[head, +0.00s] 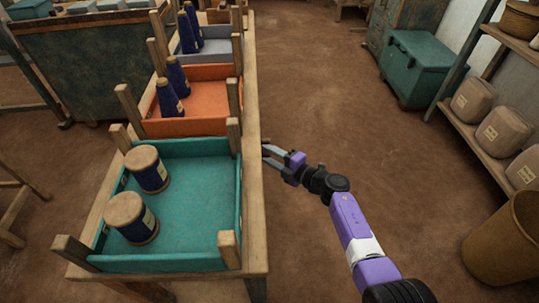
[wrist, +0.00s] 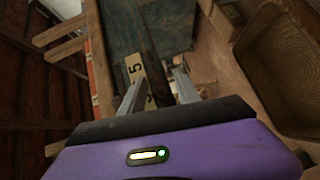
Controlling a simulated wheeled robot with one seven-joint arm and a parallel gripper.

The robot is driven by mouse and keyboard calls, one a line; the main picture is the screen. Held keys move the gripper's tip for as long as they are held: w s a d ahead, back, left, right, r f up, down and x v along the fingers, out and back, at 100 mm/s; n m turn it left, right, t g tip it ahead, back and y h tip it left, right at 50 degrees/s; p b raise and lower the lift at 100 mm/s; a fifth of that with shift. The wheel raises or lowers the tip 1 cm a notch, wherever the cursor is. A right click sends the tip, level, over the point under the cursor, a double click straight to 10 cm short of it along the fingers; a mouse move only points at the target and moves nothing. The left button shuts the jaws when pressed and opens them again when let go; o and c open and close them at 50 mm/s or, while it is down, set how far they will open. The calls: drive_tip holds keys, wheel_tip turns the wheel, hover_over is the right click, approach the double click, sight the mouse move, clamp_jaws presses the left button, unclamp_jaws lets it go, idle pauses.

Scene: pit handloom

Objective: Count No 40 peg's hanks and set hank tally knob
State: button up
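No peg marked 40, no hanks and no tally knob can be made out in either view. My gripper (head: 267,151) is off the right edge of the long wooden table, beside the teal tray, in the head view. In the wrist view its two fingers (wrist: 158,80) stand apart with nothing held between them. A pale tag (wrist: 135,68) reading 5 shows beyond the fingers, partly covered by the left one.
On the table are a teal tray (head: 195,262) with two blue spools (head: 149,175), an orange tray (head: 205,127) and a grey tray (head: 222,51), each with blue cones. A green chest (head: 424,62), wrapped bundles (head: 503,131) and a basket (head: 505,245) stand right. The floor between is clear.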

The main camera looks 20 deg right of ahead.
drive_tip(key=f+p+v, duration=0.1)
drive_tip(key=p+v, duration=0.1)
drive_tip(key=v, duration=0.5)
drive_tip(key=shift+s+d+r, duration=0.15)
drive_tip(key=shift+s+r, duration=0.15)
drive_tip(key=shift+r, duration=0.2)
drive_tip(key=s+d+r+m+t+h, duration=0.2)
drive_tip(key=r+m+t, duration=0.15)
drive_tip(key=r, duration=0.25)
drive_tip(key=s+d+r+m+t+h, duration=0.1)
drive_tip(key=s+r+m+t+h, duration=0.1)
drive_tip(key=r+m+h, duration=0.3)
drive_tip(key=s+a+r+m+g+p, duration=0.1)
drive_tip(key=s+a+r+m+p, duration=0.1)
drive_tip(key=s, duration=1.1)
drive_tip(key=s+a+r+m+g+p, duration=0.2)
drive_tip(key=s+a+r+m, duration=0.2)
drive_tip(key=s, duration=1)
drive_tip(key=s+a+r+m+g+p, duration=0.2)
drive_tip(key=s+r+m, duration=0.3)
drive_tip(key=s, duration=0.9)
drive_tip(key=shift+s+a+m+h, duration=0.3)
drive_tip(key=shift+a+m, duration=0.25)
drive_tip(key=shift+m, duration=0.8)
